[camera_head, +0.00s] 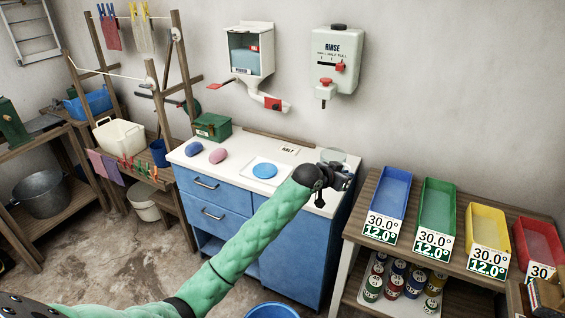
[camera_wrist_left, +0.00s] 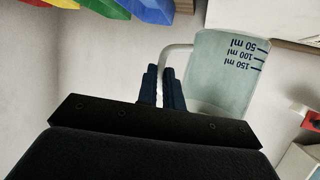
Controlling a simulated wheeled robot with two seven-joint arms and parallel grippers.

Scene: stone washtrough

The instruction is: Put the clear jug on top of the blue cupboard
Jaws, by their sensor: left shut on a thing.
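The clear jug (camera_wrist_left: 222,75) has dark millilitre marks and appears upside down in the left wrist view. My left gripper (camera_wrist_left: 161,88) is shut on its handle. In the head view, the jug (camera_head: 333,156) shows faintly behind my left gripper (camera_head: 344,172), at the right end of the blue cupboard (camera_head: 258,208). The cupboard has a white top and blue drawers. I cannot tell whether the jug touches the top. The gripper and wrist hide part of it. My right gripper is not in view.
On the cupboard top are a blue disc (camera_head: 265,171), pink (camera_head: 218,156) and blue (camera_head: 194,149) oval lumps, a green box (camera_head: 212,127) and a label (camera_head: 288,150). A rinse dispenser (camera_head: 334,62) hangs above. Coloured trays, including a green one (camera_head: 437,205), stand on the right bench.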

